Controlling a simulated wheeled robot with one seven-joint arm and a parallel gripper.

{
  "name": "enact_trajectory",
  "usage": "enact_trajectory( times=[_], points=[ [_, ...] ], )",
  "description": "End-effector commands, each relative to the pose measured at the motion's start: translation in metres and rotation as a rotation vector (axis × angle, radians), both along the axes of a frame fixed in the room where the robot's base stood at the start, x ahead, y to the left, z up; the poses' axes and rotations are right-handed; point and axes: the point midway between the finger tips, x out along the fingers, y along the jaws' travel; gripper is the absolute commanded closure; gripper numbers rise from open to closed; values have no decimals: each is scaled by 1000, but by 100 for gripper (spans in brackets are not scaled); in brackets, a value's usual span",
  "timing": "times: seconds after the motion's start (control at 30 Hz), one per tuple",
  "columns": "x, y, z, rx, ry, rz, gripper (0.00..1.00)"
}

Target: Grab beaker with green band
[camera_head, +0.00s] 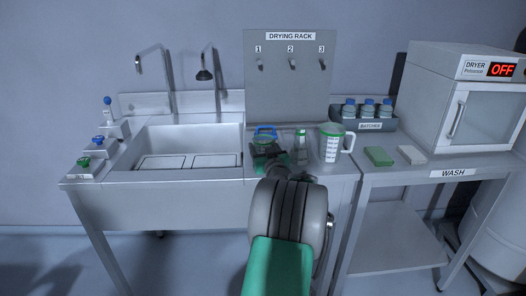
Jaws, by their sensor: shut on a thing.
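My gripper (265,131) reaches over the counter at the right edge of the sink, with blue parts showing at its tip. It is shut on a small clear vessel with a green band, the beaker (261,143), which my wrist and arm partly hide. I cannot tell whether its base touches the counter. To the right stand a small flask with green marking (300,150) and a larger white-handled jug with a green rim (331,145). Both are apart from my gripper.
The sink basin (190,140) is left, with taps above it. The drying rack (290,85) with numbered pegs stands behind. Right are a bottle tray (365,125), a green sponge (379,156), a pale block (411,154) and the dryer (470,105).

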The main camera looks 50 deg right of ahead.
Motion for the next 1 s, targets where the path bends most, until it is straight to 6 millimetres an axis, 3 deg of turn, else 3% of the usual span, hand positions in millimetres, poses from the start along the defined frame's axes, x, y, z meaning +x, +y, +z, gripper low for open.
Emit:
enact_trajectory(
  times=[0.1,0.37,0.53,0.63,0.83,1.0],
  points=[
    [0,0,1,-1,-1,0,80],
    [0,0,3,-2,-1,0,80],
    [0,0,19,-4,-2,1,80],
    [-2,2,40,-6,-3,0,80],
    [-32,39,94,-9,-4,-1,80],
    [-64,77,113,-5,-1,-2,80]
  ],
)
